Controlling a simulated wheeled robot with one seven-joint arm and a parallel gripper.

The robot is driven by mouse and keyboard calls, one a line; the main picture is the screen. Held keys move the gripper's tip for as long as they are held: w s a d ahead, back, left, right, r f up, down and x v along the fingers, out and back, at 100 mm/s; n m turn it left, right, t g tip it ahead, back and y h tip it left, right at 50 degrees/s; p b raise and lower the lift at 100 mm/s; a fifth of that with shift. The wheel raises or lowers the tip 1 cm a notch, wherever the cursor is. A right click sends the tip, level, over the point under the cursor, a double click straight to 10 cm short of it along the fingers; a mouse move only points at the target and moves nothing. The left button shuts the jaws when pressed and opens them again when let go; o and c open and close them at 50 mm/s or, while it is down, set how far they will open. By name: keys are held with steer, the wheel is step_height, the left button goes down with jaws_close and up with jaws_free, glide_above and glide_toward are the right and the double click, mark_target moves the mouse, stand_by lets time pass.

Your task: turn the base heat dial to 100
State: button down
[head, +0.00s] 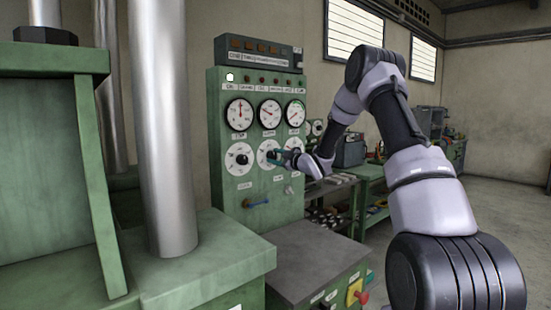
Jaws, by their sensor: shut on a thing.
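A green control panel (216,105) stands ahead, with a row of white dials under a row of round gauges. The middle dial (262,159) has a white face, and my gripper (274,156) is at it from the right, shut on its knob. The gripper and wrist hide the knob, its pointer and part of the scale. The left dial (239,158) with a dark knob is free. The labels and numbers are too small to read, so I cannot tell by name which dial is base heat.
Three gauges (269,113) sit above the dials. A grey-topped desk (308,252) with a red knob (362,297) stands in front. A thick metal column (165,120) and green machine are at left. A green workbench (372,190) is behind my arm.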

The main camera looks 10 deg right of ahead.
steer(key=shift+f+m, duration=0.1)
steer(key=shift+m, duration=0.9)
steer(key=shift+c, duration=1.4)
jaws_free()
steer(key=v, duration=1)
steer(key=shift+s+d, duration=0.2)
steer(key=shift+s, duration=0.15)
